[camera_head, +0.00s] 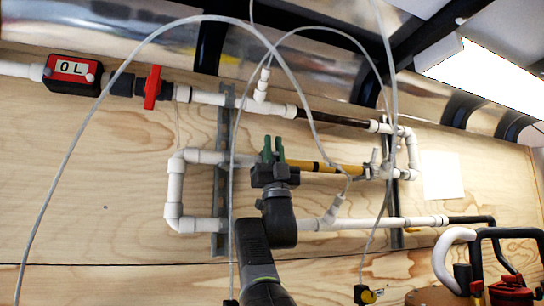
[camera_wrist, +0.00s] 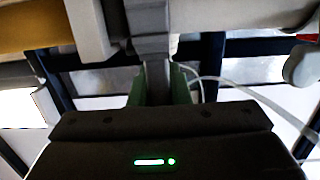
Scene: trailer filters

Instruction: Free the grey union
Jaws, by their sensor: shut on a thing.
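My gripper (camera_head: 273,148) is raised to the middle pipe run on the wooden wall, its green fingers pointing up. In the wrist view my gripper (camera_wrist: 158,84) is shut on a grey part, which I take for the grey union (camera_wrist: 151,20). Its narrow grey lower part lies between the fingers, and its wider body sits in line with the pipes. A white collar (camera_wrist: 92,28) is to its left, with yellow pipe beyond. In the head view my gripper hides most or all of the union.
The yellow pipe (camera_head: 312,167) runs right of my gripper. A red-handled valve (camera_head: 152,88) and a red meter (camera_head: 72,72) are at upper left. Thin grey tubes (camera_head: 232,200) hang in front of the pipes near my arm. White pipe (camera_head: 385,223) runs below.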

